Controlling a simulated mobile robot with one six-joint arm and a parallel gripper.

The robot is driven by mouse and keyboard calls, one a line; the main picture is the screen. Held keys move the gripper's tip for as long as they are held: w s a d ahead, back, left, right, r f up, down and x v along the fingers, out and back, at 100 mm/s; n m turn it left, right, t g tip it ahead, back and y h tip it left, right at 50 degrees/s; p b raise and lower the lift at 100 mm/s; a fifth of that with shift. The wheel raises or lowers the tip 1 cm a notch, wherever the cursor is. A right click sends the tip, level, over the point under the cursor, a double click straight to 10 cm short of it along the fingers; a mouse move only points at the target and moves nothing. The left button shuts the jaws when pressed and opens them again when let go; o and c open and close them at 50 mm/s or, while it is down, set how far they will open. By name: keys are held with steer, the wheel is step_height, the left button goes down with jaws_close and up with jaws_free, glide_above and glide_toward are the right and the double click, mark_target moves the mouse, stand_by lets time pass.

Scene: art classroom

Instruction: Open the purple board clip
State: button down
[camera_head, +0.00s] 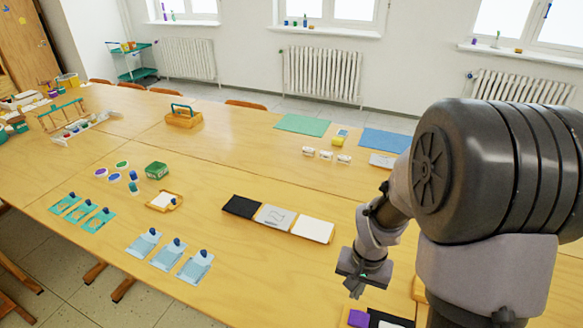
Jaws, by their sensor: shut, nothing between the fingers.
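A purple piece (358,318), which looks like the purple board clip, shows at the bottom edge, right of centre. It lies by a black and white board (385,321) with a wooden edge, partly cut off by the frame. I cannot tell the clip's state from this view. My gripper (354,293) points down above and slightly left of the purple piece in the picture, apart from it. It is shut and empty. My arm fills the right side and hides part of the table there.
A row of black, grey and white panels (313,229) lies left of my gripper. Light blue cards (168,254) and teal cards (83,208) with dark knobs lie further left. A small tray (164,202) and green box (157,170) stand mid-left. Bare table (270,278) lies left of my gripper.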

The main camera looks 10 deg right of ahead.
steer(key=s+a+r+t, duration=0.1)
steer(key=s+a+r, duration=0.3)
steer(key=r, duration=0.3)
steer(key=s+a+r+n+t+y, duration=0.1)
steer(key=s+a+r+t, duration=0.1)
steer(key=s+a+r, duration=0.2)
steer(key=s+a+r+n+t+y, duration=0.1)
steer(key=a+r, duration=0.4)
steer(key=r, duration=0.6)
steer(key=s+t, duration=0.1)
steer(key=s, duration=0.1)
steer(key=shift+s+a, duration=0.2)
steer(key=shift+s, duration=0.2)
steer(key=shift+r, duration=0.1)
